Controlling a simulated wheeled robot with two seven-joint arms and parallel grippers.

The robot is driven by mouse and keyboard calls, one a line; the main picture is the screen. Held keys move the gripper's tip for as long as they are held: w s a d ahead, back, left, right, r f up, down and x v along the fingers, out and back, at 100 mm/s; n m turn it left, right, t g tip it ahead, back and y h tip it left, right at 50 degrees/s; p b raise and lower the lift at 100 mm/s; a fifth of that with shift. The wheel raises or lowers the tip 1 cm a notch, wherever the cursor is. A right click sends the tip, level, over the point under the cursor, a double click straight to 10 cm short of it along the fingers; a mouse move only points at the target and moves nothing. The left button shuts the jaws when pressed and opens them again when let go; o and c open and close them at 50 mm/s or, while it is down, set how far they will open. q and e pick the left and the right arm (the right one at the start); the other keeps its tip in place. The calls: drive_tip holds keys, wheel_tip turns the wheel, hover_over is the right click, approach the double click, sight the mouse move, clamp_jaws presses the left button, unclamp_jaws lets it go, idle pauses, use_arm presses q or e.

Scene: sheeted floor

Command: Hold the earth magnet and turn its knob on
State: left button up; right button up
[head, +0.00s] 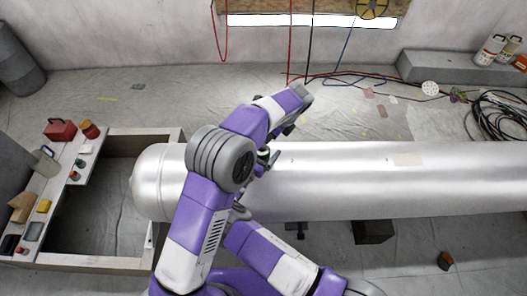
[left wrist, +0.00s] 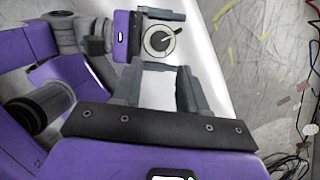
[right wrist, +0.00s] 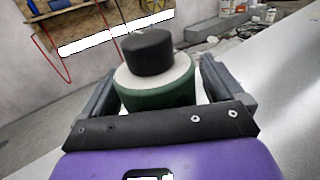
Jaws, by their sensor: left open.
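The earth magnet (right wrist: 158,90) has a green round body, a pale top and a black knob (right wrist: 148,50). It stands upright between the fingers of my right gripper (right wrist: 162,62), which look in contact with its sides. In the left wrist view, the magnet (left wrist: 152,48) shows from above as a pale disc with a dark knob, on the silver tank. My left gripper (left wrist: 160,72) is open and empty, a short way from the magnet. In the head view, my left arm hides the magnet and most of both grippers.
The long silver tank (head: 350,180) lies across the floor. A wooden frame (head: 90,262) with tools and small items on its ledge is at the left. Cables (head: 500,112) lie at the far right. A dark block (head: 373,232) sits by the tank's near side.

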sight(262, 147)
drive_tip(key=c, duration=1.2)
use_arm(q)
drive_tip(key=o, duration=0.3)
use_arm(e)
drive_tip(key=shift+c, duration=0.3)
use_arm(q)
drive_tip(key=shift+o, duration=0.2)
drive_tip(key=w+a+r+n+g+h, duration=0.1)
drive_tip(key=a+r+n+h, duration=0.1)
drive_tip(key=n, duration=1.4)
drive_tip(key=w+a+r+n+g+h, duration=0.1)
drive_tip(key=n, duration=1.5)
wheel_tip(262, 147, down, 12)
drive_tip(key=shift+w+a+r, duration=0.1)
drive_tip(key=shift+w+a, duration=0.05)
drive_tip(key=c, duration=1.1)
